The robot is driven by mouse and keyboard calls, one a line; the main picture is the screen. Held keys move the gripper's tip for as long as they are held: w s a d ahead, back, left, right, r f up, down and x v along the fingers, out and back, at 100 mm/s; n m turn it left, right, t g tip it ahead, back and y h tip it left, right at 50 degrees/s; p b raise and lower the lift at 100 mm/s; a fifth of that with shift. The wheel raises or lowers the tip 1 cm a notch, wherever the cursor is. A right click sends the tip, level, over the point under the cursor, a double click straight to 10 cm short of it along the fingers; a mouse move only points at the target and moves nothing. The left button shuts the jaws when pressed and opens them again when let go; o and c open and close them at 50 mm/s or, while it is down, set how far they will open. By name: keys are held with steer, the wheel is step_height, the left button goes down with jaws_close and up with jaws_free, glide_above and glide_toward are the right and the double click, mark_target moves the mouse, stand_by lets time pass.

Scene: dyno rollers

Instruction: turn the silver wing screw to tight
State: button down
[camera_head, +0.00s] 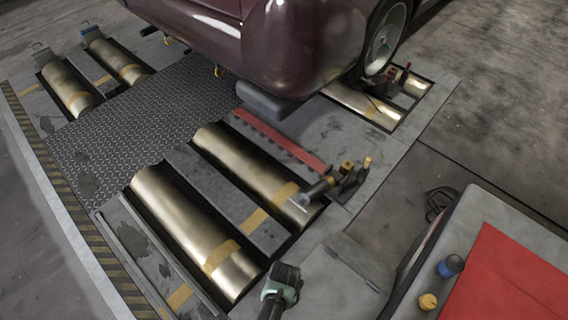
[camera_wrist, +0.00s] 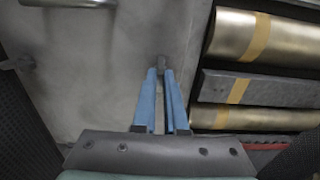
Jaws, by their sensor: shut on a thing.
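My gripper (camera_wrist: 160,73) shows in the wrist view with its two blue fingers close together. The fingertips are shut on a small dark grey piece, the silver wing screw (camera_wrist: 163,60), of which only a little shows past the tips. Its wings and thread cannot be made out, nor can how tight it is. It stands over a bare grey plate, left of the roller ends in this view. In the head view a dark and teal part of my arm (camera_head: 281,285) is at the bottom centre, and I cannot make out the fingertips or the screw there.
Brass rollers (camera_head: 190,225) with tan bands lie beside my arm. A dark fixture with brass knobs (camera_head: 347,178) stands at the red strip's near end. A maroon car (camera_head: 300,45) is behind. A cart with a red mat (camera_head: 510,285) is at the lower right.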

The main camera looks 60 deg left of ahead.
stand_by(0.4)
steer(key=c, duration=1)
jaws_free()
steer(key=shift+o, duration=0.2)
steer(key=shift+r, duration=0.1)
step_height(320, 180, up, 13)
steer(key=p, duration=0.6)
